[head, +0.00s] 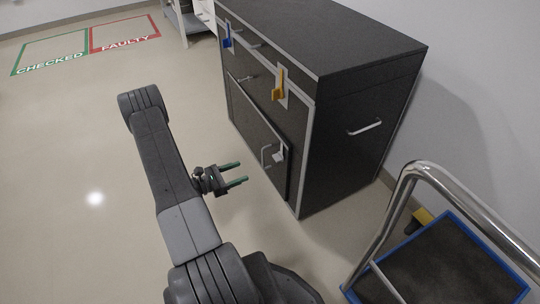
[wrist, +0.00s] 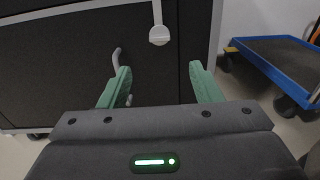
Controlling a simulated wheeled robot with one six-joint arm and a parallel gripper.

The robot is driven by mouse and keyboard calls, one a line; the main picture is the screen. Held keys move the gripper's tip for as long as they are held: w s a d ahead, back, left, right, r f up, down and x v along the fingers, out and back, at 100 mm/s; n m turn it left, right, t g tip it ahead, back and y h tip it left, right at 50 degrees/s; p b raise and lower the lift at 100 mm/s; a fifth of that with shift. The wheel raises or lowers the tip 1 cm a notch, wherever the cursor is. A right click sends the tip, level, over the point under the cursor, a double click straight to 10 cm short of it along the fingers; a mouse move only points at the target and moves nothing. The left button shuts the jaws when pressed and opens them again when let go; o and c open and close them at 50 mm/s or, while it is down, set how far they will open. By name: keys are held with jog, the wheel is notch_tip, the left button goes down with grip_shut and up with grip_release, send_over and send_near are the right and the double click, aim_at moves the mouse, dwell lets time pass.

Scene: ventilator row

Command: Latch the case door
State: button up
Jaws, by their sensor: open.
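The dark case (head: 350,85) stands in the middle of the head view, with a grey-edged door panel (head: 252,122) on its front. The panel's right edge seems to stand a little proud of the frame. A bar handle (head: 266,156) and a small white latch piece (head: 279,156) sit near that edge. In the wrist view, a pale lever with a rounded end (wrist: 158,35) hangs above and between my fingers, and a curved handle (wrist: 117,62) shows behind the left finger. My gripper (head: 242,172) is open and empty in front of the panel, apart from the lever.
A blue lever (head: 227,38) and a yellow lever (head: 279,84) are on the case's upper front. A blue-rimmed trolley (head: 462,222) with a metal rail (head: 395,205) stands at the right. The floor to the left is clear, with marked CHECKED and FAULTY areas.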

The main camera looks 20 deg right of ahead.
aim_at(274, 158)
jog(key=d+b, duration=0.1)
jog(key=d, duration=0.3)
jog(key=d+b, duration=0.1)
jog(key=d, duration=0.4)
jog(key=d+b, duration=0.1)
jog(key=d, duration=0.3)
jog(key=shift+w+d, duration=0.35)
jog(key=shift+w, duration=0.05)
grip_shut()
